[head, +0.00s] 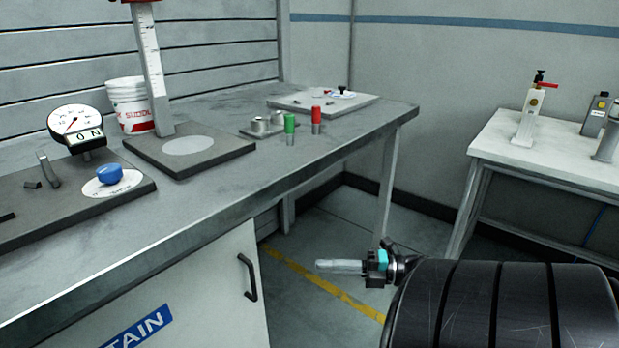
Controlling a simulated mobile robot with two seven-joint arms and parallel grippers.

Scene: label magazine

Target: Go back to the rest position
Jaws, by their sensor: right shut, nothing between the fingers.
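My right gripper (340,266) is at the lower middle of the head view, at the end of my dark arm. Its pale fingers point left and are shut with nothing between them. It hangs in free air in front of the grey workbench (240,190), apart from it, with the floor behind it. My left gripper is not in view.
The workbench carries a gauge (74,122), a blue knob (109,174), a white bucket (128,104), an upright post (152,75), and green (290,122) and red-topped (316,114) cylinders. A white table (560,158) stands right. Floor between them is clear.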

